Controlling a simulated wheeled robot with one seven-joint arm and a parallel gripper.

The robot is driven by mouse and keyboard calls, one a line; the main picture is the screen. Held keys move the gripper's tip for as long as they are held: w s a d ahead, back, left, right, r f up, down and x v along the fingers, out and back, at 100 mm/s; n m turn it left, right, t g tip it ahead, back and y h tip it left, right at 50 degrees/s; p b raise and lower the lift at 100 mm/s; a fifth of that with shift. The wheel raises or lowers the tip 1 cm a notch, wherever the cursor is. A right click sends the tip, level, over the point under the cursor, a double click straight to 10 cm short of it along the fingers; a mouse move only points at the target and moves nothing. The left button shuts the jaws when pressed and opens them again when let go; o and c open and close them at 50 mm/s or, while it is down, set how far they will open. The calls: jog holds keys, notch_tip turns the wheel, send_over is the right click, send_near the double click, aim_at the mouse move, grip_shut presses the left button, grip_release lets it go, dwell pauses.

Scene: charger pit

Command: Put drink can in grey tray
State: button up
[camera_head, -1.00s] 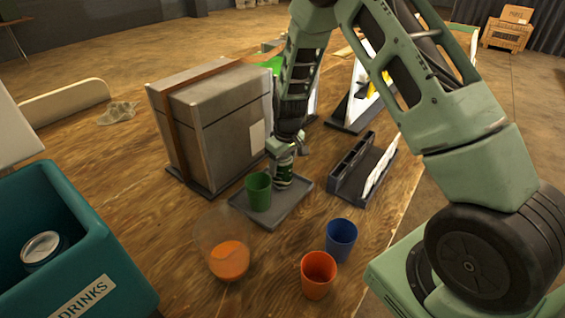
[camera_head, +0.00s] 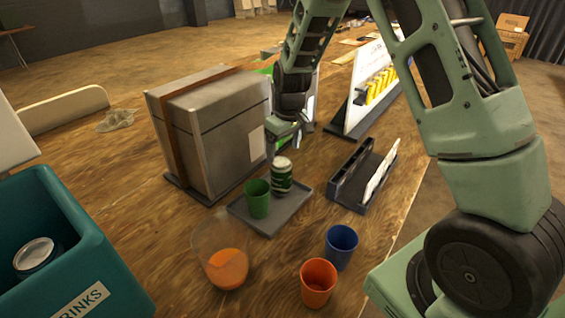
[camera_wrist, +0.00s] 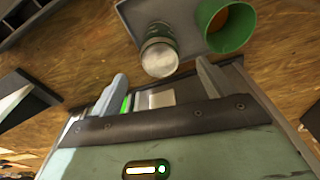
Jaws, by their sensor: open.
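The drink can (camera_head: 281,176), dark green with a pale top, stands upright on the grey tray (camera_head: 270,226), towards its far side. In the wrist view the can (camera_wrist: 160,50) also shows on the tray (camera_wrist: 180,12). A green cup (camera_head: 257,199) stands on the tray beside it, at its left; it also shows in the wrist view (camera_wrist: 226,26). My gripper (camera_head: 284,138) is above and behind the can, partly hidden by my arm. In the wrist view my gripper's fingers (camera_wrist: 160,85) are spread, with the can beyond their tips and nothing held.
A grey box (camera_head: 215,130) with a brown strap stands left of the tray. A dark organizer (camera_head: 352,180) stands to its right. In front are a clear cup with orange drink (camera_head: 226,268), an orange cup (camera_head: 318,282) and a blue cup (camera_head: 341,246). A teal drinks bin (camera_head: 85,255) is at lower left.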

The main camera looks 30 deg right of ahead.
jog(key=r, duration=0.3)
jog(key=shift+s+r, duration=0.1)
jog(key=shift+s, duration=0.1)
jog(key=s+a+r+n, duration=0.1)
jog(key=s+a+r, duration=0.15)
jog(key=a, duration=0.25)
jog(key=s+a+r, duration=0.1)
jog(key=s+a, duration=0.3)
jog(key=a, duration=0.1)
jog(key=s+a+r+n, duration=0.1)
jog(key=s+a, duration=0.2)
jog(key=s, duration=0.5)
jog(key=s+a+r+n+g, duration=0.1)
jog(key=s+a, duration=0.3)
jog(key=s, duration=0.5)
jog(key=s+a+r+n, duration=0.1)
jog(key=s+a, duration=0.3)
jog(key=s, duration=0.4)
jog(key=shift+s+r+n, duration=0.35)
jog(key=shift+r+n, duration=0.05)
jog(key=shift+r, duration=0.05)
